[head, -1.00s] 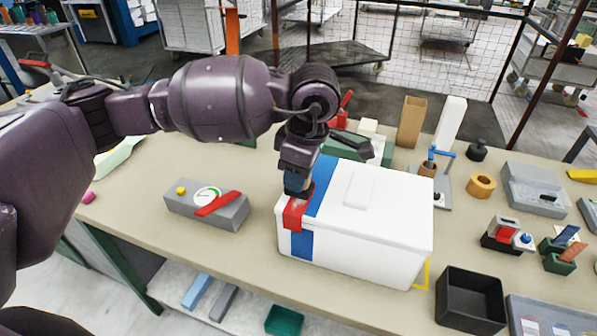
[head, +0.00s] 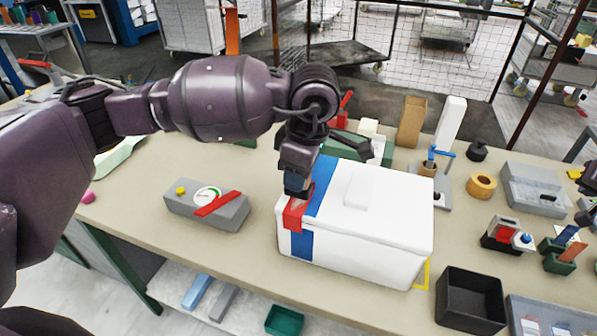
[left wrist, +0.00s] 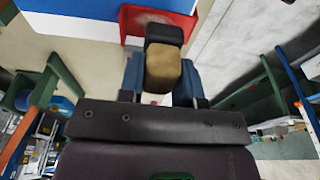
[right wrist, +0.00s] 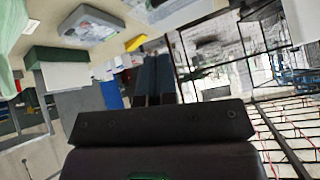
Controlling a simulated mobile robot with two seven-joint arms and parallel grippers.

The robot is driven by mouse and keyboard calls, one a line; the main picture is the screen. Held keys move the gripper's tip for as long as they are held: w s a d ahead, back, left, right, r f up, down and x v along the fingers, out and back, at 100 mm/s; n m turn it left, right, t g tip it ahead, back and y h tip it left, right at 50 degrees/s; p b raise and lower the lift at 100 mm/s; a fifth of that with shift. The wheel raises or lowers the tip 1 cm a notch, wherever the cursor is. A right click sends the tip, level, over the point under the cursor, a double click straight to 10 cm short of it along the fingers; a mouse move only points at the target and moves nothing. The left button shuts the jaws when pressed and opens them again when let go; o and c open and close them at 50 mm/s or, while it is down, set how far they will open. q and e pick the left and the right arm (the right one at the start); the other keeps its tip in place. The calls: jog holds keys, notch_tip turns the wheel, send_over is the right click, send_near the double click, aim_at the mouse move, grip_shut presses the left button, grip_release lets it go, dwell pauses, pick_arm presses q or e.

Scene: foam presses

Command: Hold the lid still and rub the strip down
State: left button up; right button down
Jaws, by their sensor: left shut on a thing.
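A white box with a white lid (head: 385,203) stands on the bench. A blue band (head: 322,185) crosses the lid and runs down the front. A red strip (head: 293,215) lies over the lid's front left edge on the blue band; it also shows in the left wrist view (left wrist: 185,25). My left gripper (head: 297,185) is over the red strip, shut on a tan and black block (left wrist: 163,68). The block's end is at the strip; I cannot tell whether they touch. My right gripper (right wrist: 154,78) is empty, its fingers close together, away from the lid.
A grey gauge box with a red lever (head: 207,203) stands left of the white box. A black open bin (head: 470,300) is at the front right. Several small fixtures, a tan ring (head: 481,186) and a grey case (head: 535,190) occupy the right side of the bench.

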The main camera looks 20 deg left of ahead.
jog(key=a+r+n+g+y, duration=0.15)
jog(key=a+n, duration=0.25)
jog(key=a, duration=1)
notch_tip(320, 180, up, 4)
jog(key=r+n+g, duration=0.1)
jog(key=n+g, duration=0.6)
jog(key=n, duration=0.5)
send_over(412, 196)
jog(key=shift+w+f+t, duration=0.2)
jog(key=shift+f+t, duration=0.05)
jog(key=shift+f, duration=2.45)
jog(key=shift+f, duration=0.95)
pick_arm(q)
jog(key=shift+s, duration=0.1)
pick_arm(e)
jog(key=shift+s+f, duration=0.2)
jog(key=shift+f, duration=0.2)
pick_arm(q)
jog(key=o, duration=0.3)
jog(key=c, duration=0.3)
